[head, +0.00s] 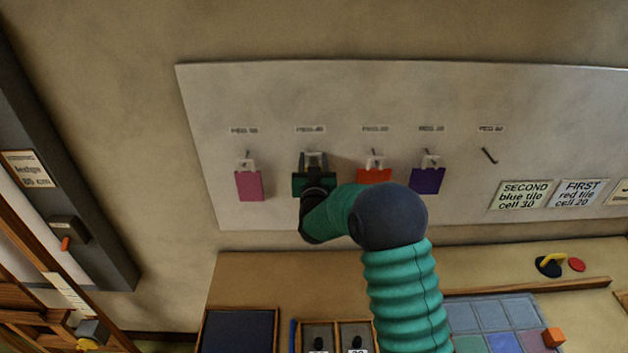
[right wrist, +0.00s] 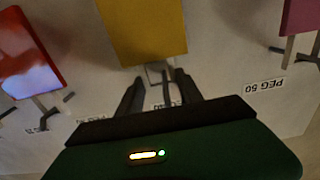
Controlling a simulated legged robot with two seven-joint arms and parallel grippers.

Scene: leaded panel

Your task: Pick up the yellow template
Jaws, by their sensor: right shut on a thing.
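The yellow template (right wrist: 145,30) hangs on the white pegboard panel in the right wrist view. Its pale hanger tab lies between the finger tips of my right gripper (right wrist: 160,78). The fingers are shut on the template at this tab, and the peg shows between them. In the head view my right gripper (head: 315,158) is at the second peg from the left, and its dark green body hides the yellow template there. My left gripper is in neither view.
A pink template (head: 249,186) hangs to the left, with orange-red (head: 374,176) and purple (head: 427,180) templates to the right. The rightmost peg (head: 489,155) is bare. Below are a bench with trays (head: 240,330), blue tiles (head: 490,315) and an orange block (head: 553,337).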

